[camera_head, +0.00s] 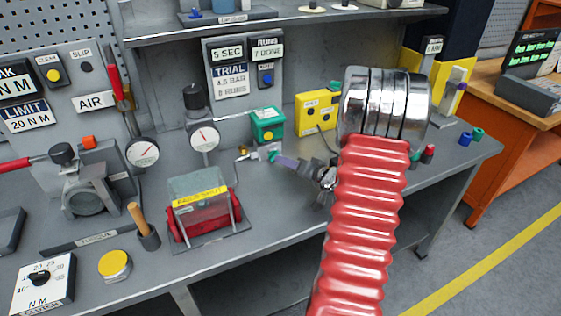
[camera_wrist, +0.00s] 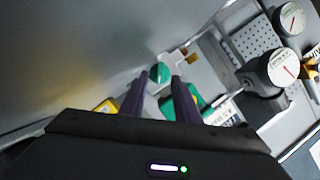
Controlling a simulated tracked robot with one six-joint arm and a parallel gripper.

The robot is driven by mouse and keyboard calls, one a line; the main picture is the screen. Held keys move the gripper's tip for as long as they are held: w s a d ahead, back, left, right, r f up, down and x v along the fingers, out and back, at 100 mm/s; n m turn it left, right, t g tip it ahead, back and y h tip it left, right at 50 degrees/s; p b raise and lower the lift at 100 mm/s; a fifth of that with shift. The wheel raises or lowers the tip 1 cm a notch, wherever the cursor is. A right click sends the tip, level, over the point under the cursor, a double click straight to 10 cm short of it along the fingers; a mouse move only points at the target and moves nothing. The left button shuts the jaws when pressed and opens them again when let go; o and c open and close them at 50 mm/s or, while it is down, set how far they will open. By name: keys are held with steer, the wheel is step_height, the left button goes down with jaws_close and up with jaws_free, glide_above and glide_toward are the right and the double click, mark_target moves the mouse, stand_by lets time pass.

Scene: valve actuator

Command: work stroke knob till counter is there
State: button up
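My gripper (camera_head: 277,158) is low over the bench, just in front of the green box (camera_head: 267,125). In the wrist view my gripper (camera_wrist: 160,80) has its two dark fingers apart with nothing between the tips. A round green knob (camera_wrist: 160,72) shows just beyond the gap between them. The green box (camera_wrist: 182,104) is partly behind the right finger. I cannot read any label that marks the stroke knob.
A dial gauge (camera_head: 204,137) stands left of the green box, and a yellow box (camera_head: 316,112) to its right. A guarded red unit (camera_head: 202,208) sits in front on the bench. My red arm covers the bench's right part.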

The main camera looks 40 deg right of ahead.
mark_target(281, 169)
steer(key=shift+x, duration=1.7)
steer(key=shift+c, duration=0.5)
jaws_close()
